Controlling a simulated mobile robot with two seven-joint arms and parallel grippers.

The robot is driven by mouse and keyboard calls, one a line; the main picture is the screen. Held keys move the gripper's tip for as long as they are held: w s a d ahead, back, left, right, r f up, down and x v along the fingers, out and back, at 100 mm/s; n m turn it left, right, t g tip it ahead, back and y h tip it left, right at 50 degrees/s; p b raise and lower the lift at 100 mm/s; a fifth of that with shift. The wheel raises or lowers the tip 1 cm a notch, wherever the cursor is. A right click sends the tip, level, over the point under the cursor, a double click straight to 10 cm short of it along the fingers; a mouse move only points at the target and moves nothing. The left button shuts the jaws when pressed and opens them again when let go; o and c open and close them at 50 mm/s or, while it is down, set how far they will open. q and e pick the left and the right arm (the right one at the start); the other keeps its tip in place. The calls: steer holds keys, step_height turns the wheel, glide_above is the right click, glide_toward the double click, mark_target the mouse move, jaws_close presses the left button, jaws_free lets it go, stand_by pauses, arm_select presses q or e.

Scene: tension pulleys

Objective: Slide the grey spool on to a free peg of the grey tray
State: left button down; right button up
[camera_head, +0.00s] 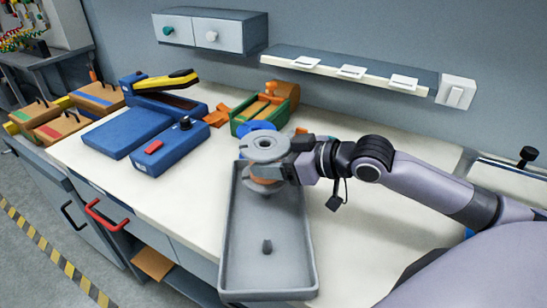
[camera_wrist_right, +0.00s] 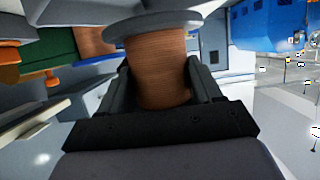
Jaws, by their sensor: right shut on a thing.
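The grey spool (camera_head: 262,149) has a grey flange with a centre hole and a copper-brown winding. My right gripper (camera_head: 288,169) is shut on it, reaching in from the right, over the far end of the grey tray (camera_head: 229,240). In the right wrist view, the fingers flank the winding (camera_wrist_right: 158,70) below the wide grey flange (camera_wrist_right: 152,27). The spool looks roughly upright. One bare peg (camera_head: 267,246) stands in the near half of the tray. The spool hides the tray floor beneath it, so I cannot tell whether a peg is there. My left gripper is not in view.
Behind the spool are a blue round thing (camera_head: 258,127) and a green and orange holder (camera_head: 265,108). Blue boxes (camera_head: 168,150) stand to the left. A shelf (camera_head: 345,71) hangs at the back wall.

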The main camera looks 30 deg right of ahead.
mark_target(279, 183)
steer(key=shift+f+b, duration=0.35)
steer(key=shift+f, duration=0.95)
steer(key=shift+p, duration=0.4)
stand_by(0.3)
steer(key=shift+f, duration=0.15)
steer(key=shift+f+b, duration=0.75)
steer(key=shift+f, duration=0.6)
steer(key=shift+s+f, duration=0.1)
steer(key=shift+f, duration=0.25)
stand_by(0.3)
steer(key=o, duration=1.7)
